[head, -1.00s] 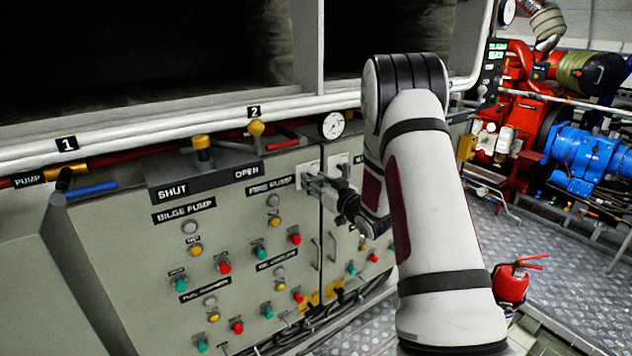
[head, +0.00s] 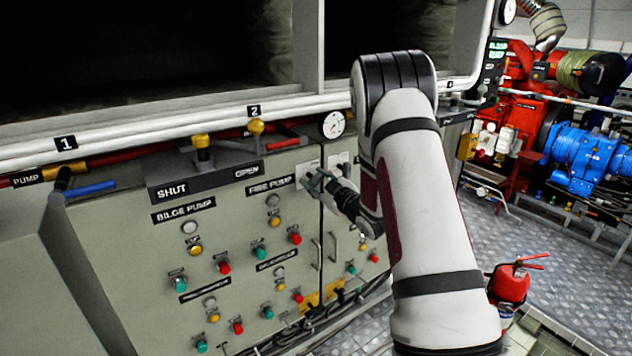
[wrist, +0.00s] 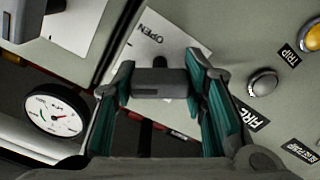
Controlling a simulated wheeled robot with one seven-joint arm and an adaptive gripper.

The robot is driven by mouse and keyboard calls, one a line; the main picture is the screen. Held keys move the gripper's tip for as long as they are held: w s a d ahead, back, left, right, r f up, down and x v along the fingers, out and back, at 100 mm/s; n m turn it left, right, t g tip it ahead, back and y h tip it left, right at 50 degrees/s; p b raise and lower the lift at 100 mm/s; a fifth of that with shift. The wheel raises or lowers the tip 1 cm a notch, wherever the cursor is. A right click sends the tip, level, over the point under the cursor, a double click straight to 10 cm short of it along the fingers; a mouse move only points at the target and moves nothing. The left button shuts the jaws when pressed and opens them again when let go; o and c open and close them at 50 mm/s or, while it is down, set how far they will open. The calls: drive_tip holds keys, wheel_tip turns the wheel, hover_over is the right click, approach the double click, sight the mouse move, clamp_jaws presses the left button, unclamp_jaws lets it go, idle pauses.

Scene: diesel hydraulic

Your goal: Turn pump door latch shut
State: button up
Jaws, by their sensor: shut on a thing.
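My gripper (head: 320,182) is at the pump cabinet front, at the seam between two doors. In the wrist view its two teal-padded fingers (wrist: 158,77) are closed on either side of a dark grey latch handle (wrist: 160,84). The latch stands in front of a white label plate (wrist: 150,35) that reads OPEN; the rest of its lettering is hidden. The plate also shows in the head view (head: 308,167), where my gripper covers the latch.
A pressure gauge (head: 333,124) sits just above; it is at left in the wrist view (wrist: 57,114). Yellow-capped valves (head: 202,142) and panel buttons (head: 225,267) are to the left. A red extinguisher (head: 509,284) stands on the floor at right.

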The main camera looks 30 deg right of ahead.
drive_tip(key=n, duration=0.5)
drive_tip(key=shift+n+b, duration=0.3)
drive_tip(key=n, duration=0.5)
drive_tip(key=shift+n+b, duration=0.3)
drive_tip(key=shift+b, duration=0.05)
drive_tip(key=o, duration=1.2)
drive_tip(key=s, duration=1.2)
drive_tip(key=shift+d, duration=0.2)
drive_tip(key=shift+s, duration=0.1)
